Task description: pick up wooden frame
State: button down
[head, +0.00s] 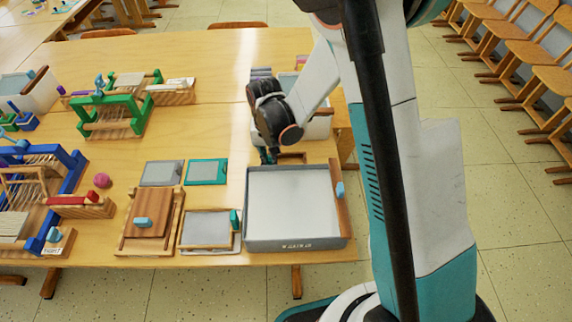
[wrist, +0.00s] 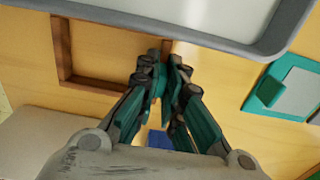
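A small, empty brown wooden frame (wrist: 62,50) lies on the table behind the large grey tray. In the head view only part of this frame (head: 291,156) shows, between the tray and my arm. My gripper (wrist: 165,60) points down at the frame's right-hand side in the wrist view. Its fingers are close together, with the frame's side bar running in between the tips, and they look shut on it. The tips cover part of that bar. In the head view my gripper (head: 268,156) is low at the tray's back edge.
The grey tray (head: 251,205) with a white inside is right beside the frame. A teal-edged panel (head: 207,172), a grey panel (head: 162,173) and a framed screen (head: 208,246) lie to the left.

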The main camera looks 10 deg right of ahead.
dwell(0.3)
notch_tip(320, 180, up, 20)
jog(key=p, duration=0.7)
dwell(0.5)
